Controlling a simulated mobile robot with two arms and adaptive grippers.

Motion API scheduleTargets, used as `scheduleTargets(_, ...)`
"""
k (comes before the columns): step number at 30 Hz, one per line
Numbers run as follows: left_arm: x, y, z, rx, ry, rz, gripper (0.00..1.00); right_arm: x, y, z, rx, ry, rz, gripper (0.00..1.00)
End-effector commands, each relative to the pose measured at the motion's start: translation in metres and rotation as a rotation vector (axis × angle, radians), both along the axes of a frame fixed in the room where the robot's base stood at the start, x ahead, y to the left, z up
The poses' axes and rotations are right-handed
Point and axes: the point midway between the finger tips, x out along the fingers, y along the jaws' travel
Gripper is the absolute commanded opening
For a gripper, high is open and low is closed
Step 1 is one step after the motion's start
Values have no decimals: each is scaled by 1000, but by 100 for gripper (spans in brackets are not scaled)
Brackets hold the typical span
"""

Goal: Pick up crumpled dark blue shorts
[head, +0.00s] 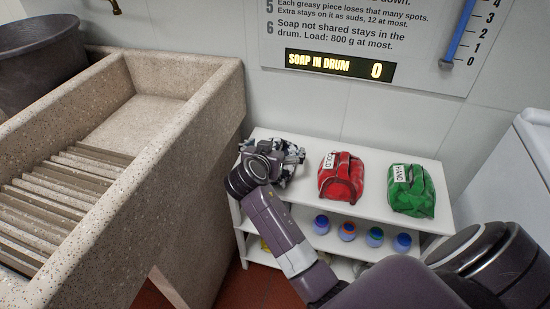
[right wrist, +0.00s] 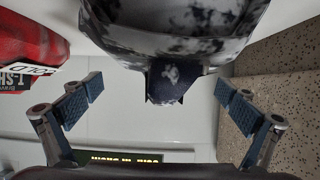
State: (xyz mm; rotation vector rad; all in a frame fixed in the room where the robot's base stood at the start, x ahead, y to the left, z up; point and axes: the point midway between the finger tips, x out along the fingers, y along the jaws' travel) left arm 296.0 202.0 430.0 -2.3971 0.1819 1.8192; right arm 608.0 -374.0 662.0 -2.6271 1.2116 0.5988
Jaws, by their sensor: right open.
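A dark mottled bundle (right wrist: 195,28), black-blue with pale patches, sits at the left end of the white shelf top. A dark blue flap (right wrist: 172,84) with a pale mark hangs from it in the right wrist view. I cannot tell for sure whether these are the crumpled dark blue shorts. My right gripper (right wrist: 160,90) is open, its two fingers apart on either side of the flap, with nothing held. In the head view the right gripper hides much of the bundle. My left gripper is not in view.
A red bundle (head: 341,178) and a green bundle (head: 411,191) with tags stand to the right on the white shelf (head: 310,212). Several small blue containers sit below. The stone washboard basin (head: 185,180) rises close on the left. The display above reads 0.

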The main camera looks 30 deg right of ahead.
Motion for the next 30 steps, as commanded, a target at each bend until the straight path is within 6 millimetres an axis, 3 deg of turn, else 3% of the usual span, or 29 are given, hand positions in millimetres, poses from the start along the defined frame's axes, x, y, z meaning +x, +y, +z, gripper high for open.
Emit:
scheduleTargets(6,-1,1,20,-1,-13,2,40,22,-22,-11,-3,2,-1,100)
scheduleTargets(16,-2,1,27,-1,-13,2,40,27,-27,-14,0,1,1,100)
scheduleTargets(30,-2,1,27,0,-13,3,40,26,-26,-14,0,1,1,48)
